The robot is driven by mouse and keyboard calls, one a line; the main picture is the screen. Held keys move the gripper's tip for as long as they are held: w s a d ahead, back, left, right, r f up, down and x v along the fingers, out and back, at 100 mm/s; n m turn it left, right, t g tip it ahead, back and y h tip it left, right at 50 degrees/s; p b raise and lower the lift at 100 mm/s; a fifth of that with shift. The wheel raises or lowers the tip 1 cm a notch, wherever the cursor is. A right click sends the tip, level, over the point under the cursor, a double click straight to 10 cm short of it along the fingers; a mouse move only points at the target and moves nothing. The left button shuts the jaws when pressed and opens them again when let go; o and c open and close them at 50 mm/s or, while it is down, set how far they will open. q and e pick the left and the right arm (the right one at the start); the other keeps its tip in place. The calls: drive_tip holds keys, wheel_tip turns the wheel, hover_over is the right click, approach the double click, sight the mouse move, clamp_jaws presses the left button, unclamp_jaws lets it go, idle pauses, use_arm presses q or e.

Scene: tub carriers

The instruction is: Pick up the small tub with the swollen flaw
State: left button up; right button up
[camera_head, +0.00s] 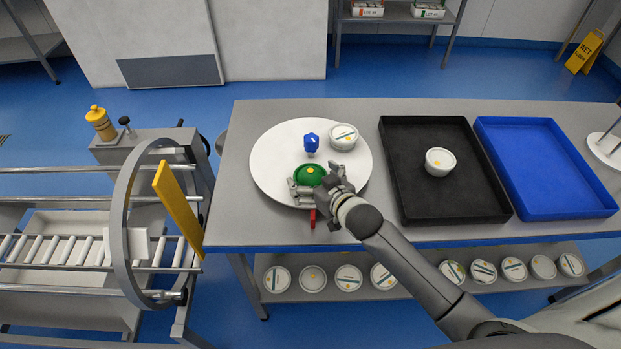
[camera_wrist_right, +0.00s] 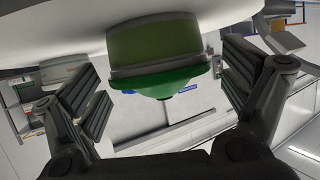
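A small green tub (camera_head: 310,174) with a yellow dot on its lid stands near the front of the white round turntable (camera_head: 270,160). In the right wrist view the green tub (camera_wrist_right: 155,50) shows a lid that bulges outward in a dome. My right gripper (camera_head: 320,184) is open around it at the turntable's front. In the wrist view one finger is on each side, with gaps to the tub. A white tub (camera_head: 343,136) and a blue knob-like object (camera_head: 311,142) stand farther back on the turntable. My left gripper is not in view.
A black tray (camera_head: 455,204) holds one white tub (camera_head: 440,161) with a yellow dot. An empty blue tray (camera_head: 545,165) lies to its right. Several white tubs stand on the shelf (camera_head: 410,289) below. A roller conveyor with a ring frame (camera_head: 120,230) stands at left.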

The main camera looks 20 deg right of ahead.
drive_tip(key=c, duration=0.8)
drive_tip(key=shift+r, duration=0.1)
